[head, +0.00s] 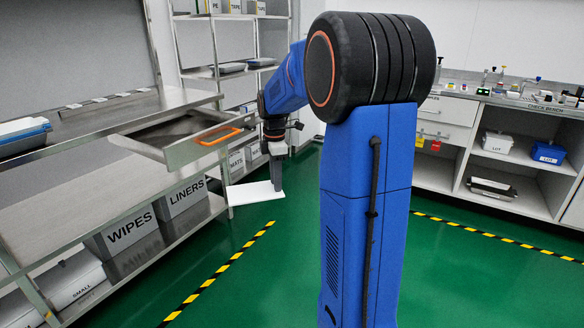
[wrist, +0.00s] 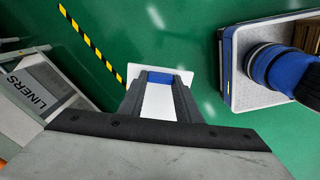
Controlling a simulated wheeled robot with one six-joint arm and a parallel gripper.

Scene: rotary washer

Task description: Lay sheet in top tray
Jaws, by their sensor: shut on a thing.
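My gripper (head: 276,183) points down in the middle of the head view and is shut on a white sheet (head: 252,193). The sheet is flat and roughly level, held above the green floor in front of the bench. In the wrist view the sheet (wrist: 158,104) shows between and beyond the fingers of my gripper (wrist: 160,82), with a small blue patch (wrist: 160,77) near its far edge. I cannot tell which thing is the top tray; an open steel drawer (head: 187,153) with an orange handle juts from the bench beside my arm, above the sheet.
A blue-and-white container (head: 22,130) stands on the steel bench (head: 85,122) at left. Boxes marked WIPES (head: 128,230) and LINERS (head: 183,196) fill its lower shelf. A rack with shallow trays (head: 228,68) stands behind. The green floor (head: 290,275) is open.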

